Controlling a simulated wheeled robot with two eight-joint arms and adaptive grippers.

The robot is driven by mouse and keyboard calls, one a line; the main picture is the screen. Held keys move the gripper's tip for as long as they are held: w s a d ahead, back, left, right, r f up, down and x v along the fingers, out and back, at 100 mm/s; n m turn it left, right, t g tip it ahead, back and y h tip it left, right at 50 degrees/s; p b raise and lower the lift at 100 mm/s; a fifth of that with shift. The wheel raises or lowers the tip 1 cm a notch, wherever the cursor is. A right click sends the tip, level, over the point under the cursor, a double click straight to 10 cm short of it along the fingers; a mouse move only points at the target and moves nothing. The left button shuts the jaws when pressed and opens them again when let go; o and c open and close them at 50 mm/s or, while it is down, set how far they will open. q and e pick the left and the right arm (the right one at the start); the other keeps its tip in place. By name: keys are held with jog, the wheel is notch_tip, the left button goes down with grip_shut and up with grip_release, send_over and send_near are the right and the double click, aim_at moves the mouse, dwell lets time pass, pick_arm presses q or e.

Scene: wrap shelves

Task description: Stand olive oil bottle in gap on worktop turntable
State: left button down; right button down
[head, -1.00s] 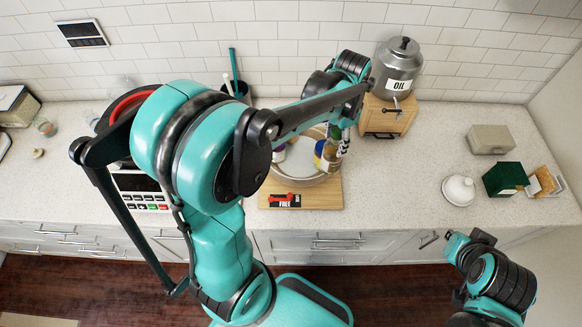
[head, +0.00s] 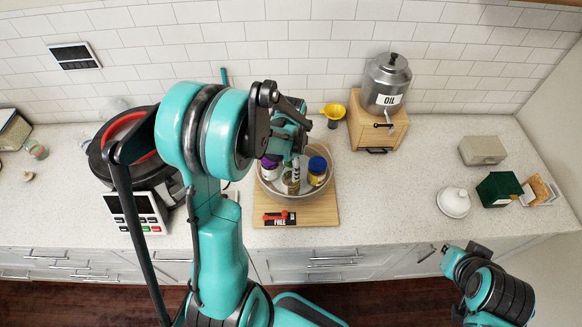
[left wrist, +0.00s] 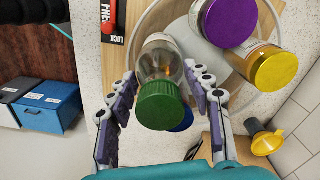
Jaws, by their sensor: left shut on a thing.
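The olive oil bottle (left wrist: 160,62), clear glass with a green cap, sits between the fingers of my left gripper (left wrist: 165,105), which is shut on it. In the head view the bottle (head: 291,184) looks roughly upright under my left gripper (head: 290,160), within the turntable's rim. Whether its base touches the turntable is hidden. The round turntable (head: 283,198) also holds a purple-capped jar (head: 269,168) and a blue-lidded jar (head: 317,166), on either side of the bottle. A yellow-capped jar (left wrist: 272,68) shows in the left wrist view. My right gripper (head: 462,252) is away at the lower right; its opening is unclear.
The turntable stands on a wooden board (head: 322,212) with a red-and-black tag (head: 279,218). A yellow funnel (head: 334,113) and an oil can (head: 387,82) on a wooden stand (head: 374,126) are behind right.

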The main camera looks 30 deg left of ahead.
pick_arm(q)
jog(key=shift+f, duration=0.15)
jog(key=c, duration=0.7)
grip_release()
